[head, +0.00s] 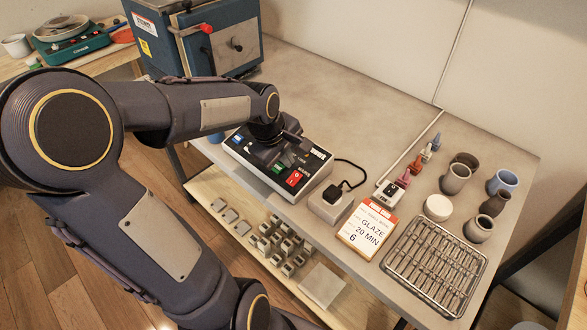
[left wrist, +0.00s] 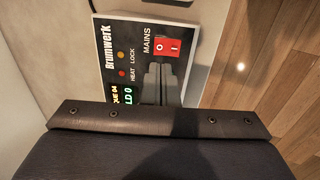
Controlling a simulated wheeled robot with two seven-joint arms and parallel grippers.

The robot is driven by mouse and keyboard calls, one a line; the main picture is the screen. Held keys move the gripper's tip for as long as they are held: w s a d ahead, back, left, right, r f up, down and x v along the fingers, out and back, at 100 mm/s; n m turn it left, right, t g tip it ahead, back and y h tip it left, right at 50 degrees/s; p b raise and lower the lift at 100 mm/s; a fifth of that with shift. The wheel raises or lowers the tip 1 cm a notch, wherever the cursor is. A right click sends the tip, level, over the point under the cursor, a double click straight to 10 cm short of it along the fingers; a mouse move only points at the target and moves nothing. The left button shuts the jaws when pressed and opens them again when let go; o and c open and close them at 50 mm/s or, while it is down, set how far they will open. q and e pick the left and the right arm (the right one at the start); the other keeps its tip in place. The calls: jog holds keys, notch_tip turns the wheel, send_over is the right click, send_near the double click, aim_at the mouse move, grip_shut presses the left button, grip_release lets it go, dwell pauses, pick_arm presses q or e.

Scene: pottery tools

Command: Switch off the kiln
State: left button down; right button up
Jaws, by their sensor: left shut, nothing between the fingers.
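The kiln (head: 215,45) is a blue box with a red-knobbed lever at the back left of the table in the head view. Its control box (head: 240,156) stands in front of it, with a black panel. The red mains switch (head: 294,179) is at the panel's front right; in the left wrist view the switch (left wrist: 167,46) shows O and I marks. I cannot tell which side is pressed. My left gripper (head: 279,157) is shut and empty over the panel. In the left wrist view its fingers (left wrist: 153,78) appear just beside the switch and hide part of the panel.
A socket block (head: 330,204) with a black plug and cable is right of the control box. A glaze card (head: 367,230), a wire rack (head: 436,265) and several pots fill the right side. The table behind the control box is clear.

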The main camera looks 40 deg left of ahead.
aim_at(296, 175)
pick_arm(q)
jog(key=x, duration=0.6)
jog(key=shift+w+f, duration=0.1)
jog(key=shift+f, duration=0.15)
